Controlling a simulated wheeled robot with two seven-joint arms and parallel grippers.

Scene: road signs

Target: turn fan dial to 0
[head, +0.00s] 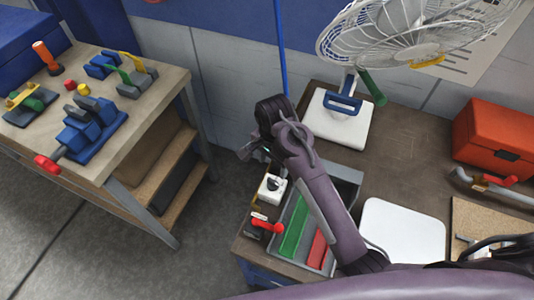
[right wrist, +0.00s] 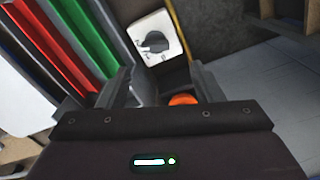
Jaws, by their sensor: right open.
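The fan dial is a dark knob on a small white box (head: 272,187) at the table's left edge, left of a grey tray. In the right wrist view the dark knob (right wrist: 156,43) shows clearly on its white plate, beyond the fingers. My right gripper (head: 248,152) is above and behind the box in the head view, apart from the dial. In the right wrist view the gripper (right wrist: 165,88) is open, with nothing clearly held. The white wire fan (head: 400,35) stands at the back on a white base (head: 338,131). My left gripper is not in view.
A red-handled switch (head: 266,224) sits just in front of the dial box. The grey tray beside it holds green (head: 294,228) and red (head: 317,249) strips. A red toolbox (head: 497,138) is at right. Floor separates this table from the workbench (head: 130,125) at left.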

